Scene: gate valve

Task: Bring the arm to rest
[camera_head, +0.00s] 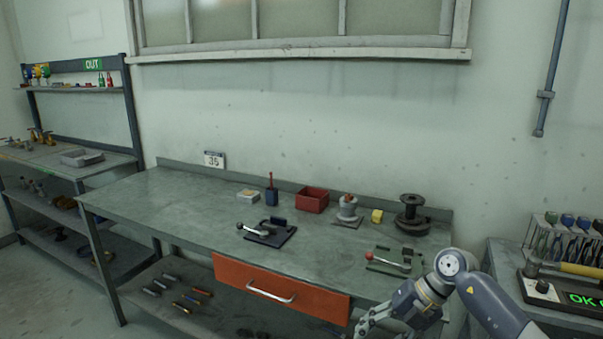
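My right arm comes in from the lower right, bent at a grey joint. Its gripper (366,326) hangs low in front of the workbench (190,205), near the right end of the orange drawer (280,290). The fingers are small and partly cut off by the bottom edge, so I cannot tell whether they are open or shut. No held object shows. My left gripper is not in view. A dark plate with a silver lever (266,233) sits mid-bench. A green plate with a red-knobbed lever (391,262) lies close behind my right arm.
Along the back of the bench stand a red bin (312,199), a grey fitting with a red top (347,209), a yellow block (377,216) and a dark spool (412,215). A tool rack (566,240) stands on the right bench.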

